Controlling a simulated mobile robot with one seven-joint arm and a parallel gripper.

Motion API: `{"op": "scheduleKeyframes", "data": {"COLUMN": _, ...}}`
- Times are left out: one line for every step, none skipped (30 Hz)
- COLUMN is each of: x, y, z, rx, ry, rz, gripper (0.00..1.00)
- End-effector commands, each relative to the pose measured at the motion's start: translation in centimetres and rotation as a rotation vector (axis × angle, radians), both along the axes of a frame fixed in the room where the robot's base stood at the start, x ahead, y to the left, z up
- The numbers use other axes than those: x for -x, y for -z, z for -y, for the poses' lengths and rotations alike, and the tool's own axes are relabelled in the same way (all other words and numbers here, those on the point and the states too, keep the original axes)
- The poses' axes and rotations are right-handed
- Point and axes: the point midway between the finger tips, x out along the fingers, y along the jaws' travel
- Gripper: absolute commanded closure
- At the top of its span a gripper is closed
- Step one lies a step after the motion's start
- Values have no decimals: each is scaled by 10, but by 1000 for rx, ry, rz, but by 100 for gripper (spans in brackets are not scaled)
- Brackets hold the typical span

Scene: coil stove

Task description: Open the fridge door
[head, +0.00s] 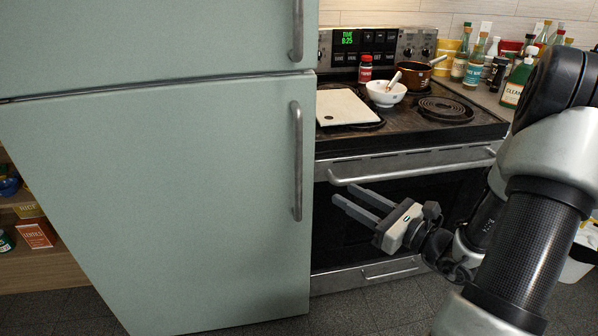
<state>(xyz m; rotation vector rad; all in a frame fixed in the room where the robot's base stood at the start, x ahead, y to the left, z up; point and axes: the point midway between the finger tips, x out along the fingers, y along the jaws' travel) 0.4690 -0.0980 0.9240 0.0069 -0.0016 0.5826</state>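The fridge is pale green, with a large lower door (190,200) and an upper door (150,35), both looking shut. The lower door has a vertical metal handle (297,160) near its right edge. The upper door has a metal handle (296,30) at its lower right. My gripper (346,196) is in front of the oven, right of the lower handle and apart from it in the picture. Its two fingers point left toward the fridge. They are spread apart with nothing between them.
The stove (430,125) stands right of the fridge, its oven handle (410,168) jutting out behind my gripper. A bowl (385,93), a brown pot (415,74) and a white board (346,107) sit on the stovetop. Bottles (474,65) crowd the right counter. Shelves (30,225) stand at left.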

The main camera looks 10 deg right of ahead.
Motion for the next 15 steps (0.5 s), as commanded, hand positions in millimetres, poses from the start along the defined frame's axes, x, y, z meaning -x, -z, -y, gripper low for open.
{"op": "scheduleKeyframes", "data": {"x": -4, "y": 0, "z": -4, "rx": 2, "ry": -5, "rz": 1, "gripper": 64}}
{"op": "scheduleKeyframes", "data": {"x": -8, "y": 0, "z": -7, "rx": 3, "ry": -7, "rz": 2, "gripper": 64}}
{"op": "scheduleKeyframes", "data": {"x": -13, "y": 0, "z": -11, "rx": 2, "ry": -8, "rz": 3, "gripper": 64}}
{"op": "scheduleKeyframes", "data": {"x": -17, "y": 0, "z": -14, "rx": 3, "ry": -8, "rz": 2, "gripper": 64}}
{"op": "scheduleKeyframes", "data": {"x": -22, "y": 0, "z": -18, "rx": 3, "ry": -8, "rz": 2, "gripper": 64}}
{"op": "scheduleKeyframes", "data": {"x": -29, "y": 0, "z": -23, "rx": 3, "ry": -10, "rz": 2, "gripper": 64}}
{"op": "scheduleKeyframes", "data": {"x": -34, "y": 0, "z": -26, "rx": 4, "ry": -9, "rz": 3, "gripper": 64}}
{"op": "scheduleKeyframes", "data": {"x": -40, "y": 1, "z": -30, "rx": 5, "ry": -10, "rz": 2, "gripper": 64}}
{"op": "scheduleKeyframes", "data": {"x": -47, "y": 0, "z": -35, "rx": 4, "ry": -11, "rz": 3, "gripper": 64}}
{"op": "scheduleKeyframes", "data": {"x": -53, "y": 0, "z": -38, "rx": 5, "ry": -10, "rz": 3, "gripper": 64}}
{"op": "scheduleKeyframes", "data": {"x": -58, "y": 1, "z": -42, "rx": 6, "ry": -10, "rz": 3, "gripper": 64}}
{"op": "scheduleKeyframes", "data": {"x": -66, "y": 0, "z": -47, "rx": 5, "ry": -10, "rz": 2, "gripper": 64}}
{"op": "scheduleKeyframes", "data": {"x": -71, "y": 0, "z": -51, "rx": 4, "ry": -11, "rz": 3, "gripper": 64}}
{"op": "scheduleKeyframes", "data": {"x": -77, "y": 1, "z": -55, "rx": 5, "ry": -11, "rz": 1, "gripper": 64}}
{"op": "scheduleKeyframes", "data": {"x": -84, "y": 1, "z": -59, "rx": 5, "ry": -10, "rz": 2, "gripper": 64}}
